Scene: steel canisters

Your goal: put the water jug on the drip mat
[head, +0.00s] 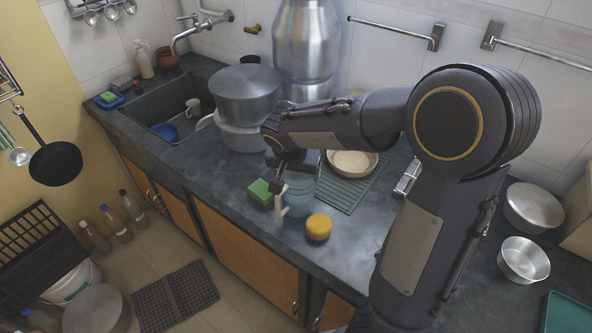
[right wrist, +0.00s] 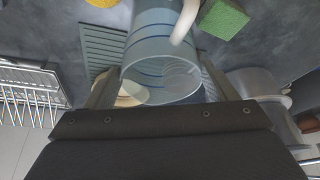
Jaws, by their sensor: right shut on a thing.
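The water jug (head: 299,197) is translucent blue with a white handle (head: 281,203). In the head view it is upright at the counter's front part, just left of the drip mat; I cannot tell whether it touches the counter. The green ridged drip mat (head: 349,192) lies on the counter and carries a cream bowl (head: 352,163). My right gripper (head: 291,172) is over the jug and partly hides it. In the right wrist view its fingers (right wrist: 163,88) are on both sides of the jug (right wrist: 160,50). My left gripper is not in view.
A green sponge (head: 261,191) lies left of the jug, and a yellow round thing (head: 318,228) sits in front of it. Large steel pots (head: 246,95) stand behind. A wire rack (head: 408,178) is right of the mat. The mat's front part is bare.

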